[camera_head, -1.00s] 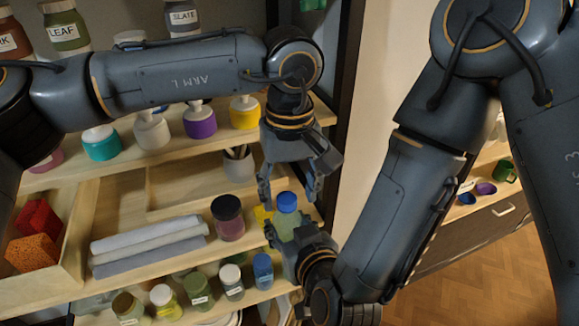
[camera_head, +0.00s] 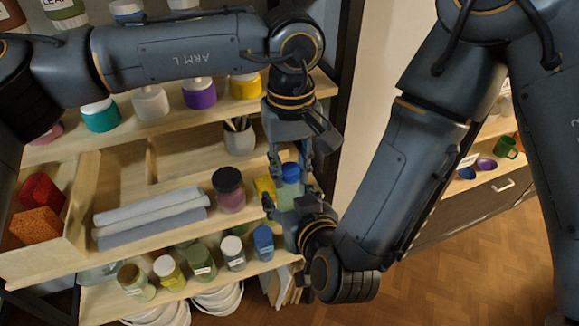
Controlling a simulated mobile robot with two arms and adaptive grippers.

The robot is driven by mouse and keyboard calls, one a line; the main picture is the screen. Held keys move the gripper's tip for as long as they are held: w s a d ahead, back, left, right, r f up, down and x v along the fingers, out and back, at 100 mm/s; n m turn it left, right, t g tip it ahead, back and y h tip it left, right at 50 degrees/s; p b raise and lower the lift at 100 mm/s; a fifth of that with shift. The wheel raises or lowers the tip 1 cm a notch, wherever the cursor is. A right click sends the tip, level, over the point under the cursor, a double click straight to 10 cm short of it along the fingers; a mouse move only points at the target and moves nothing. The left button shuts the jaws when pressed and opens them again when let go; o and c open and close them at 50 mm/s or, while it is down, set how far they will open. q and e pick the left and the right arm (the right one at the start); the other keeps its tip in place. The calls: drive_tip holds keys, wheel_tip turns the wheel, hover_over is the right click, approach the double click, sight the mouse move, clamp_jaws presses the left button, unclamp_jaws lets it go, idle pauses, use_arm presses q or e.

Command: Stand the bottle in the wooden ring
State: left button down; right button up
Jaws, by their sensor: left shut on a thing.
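The bottle has a blue cap (camera_head: 290,172) and a paler body partly hidden by my grippers. My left gripper (camera_head: 289,177) comes down from above and is shut on the bottle near its cap. The bottle looks upright, in front of the shelf's right end. My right gripper (camera_head: 282,207) comes from the lower right and is beside the lower part of the bottle; I cannot tell whether its fingers touch it. I cannot make out the wooden ring in this view.
A dark-lidded jar (camera_head: 229,190), folded grey cloths (camera_head: 150,218) and a yellow thing (camera_head: 264,188) are on the middle shelf. Several small jars line the shelf below. A grey cup (camera_head: 239,138) with tools stands behind. Wooden floor (camera_head: 450,265) is clear at the right.

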drive_tip(key=shift+o, duration=0.8)
